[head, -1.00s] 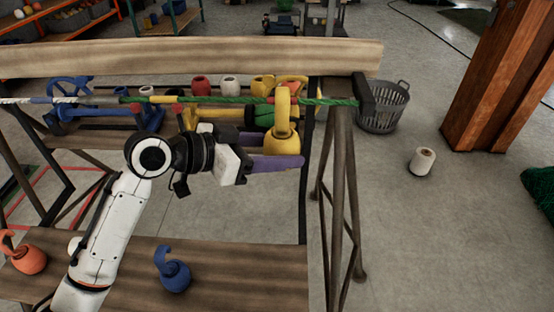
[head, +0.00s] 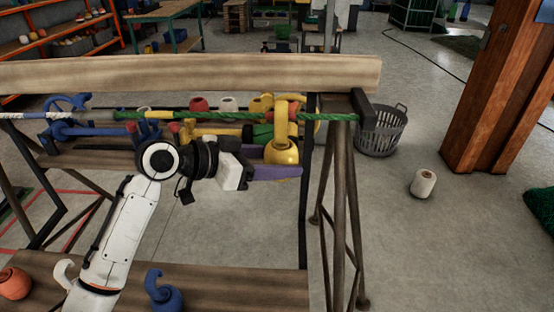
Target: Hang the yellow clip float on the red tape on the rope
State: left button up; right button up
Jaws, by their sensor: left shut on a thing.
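The yellow clip float (head: 281,154) has a round body below and a hook above. My left gripper (head: 275,172), with purple fingers, is shut on it at the body and holds it upright at the rope. The green rope (head: 225,116) runs across the picture below the wooden beam. Red tape (head: 270,115) shows on the rope right by the float's hook. The hook's top is above the rope line and its shank crosses in front of the rope. I cannot tell whether the hook is around the rope or only in front. My right gripper is not in view.
Behind the rope, a shelf holds blue, red, white and yellow items. A wooden beam (head: 190,73) spans above. A blue float (head: 163,293) and an orange float (head: 14,284) sit on the lower plank. A grey basket (head: 381,132) and a white spool (head: 423,184) stand on open floor.

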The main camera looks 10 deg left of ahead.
pick_arm(q)
jog(key=shift+f, duration=0.15)
jog(key=o, duration=1.1)
jog(key=shift+o, duration=0.2)
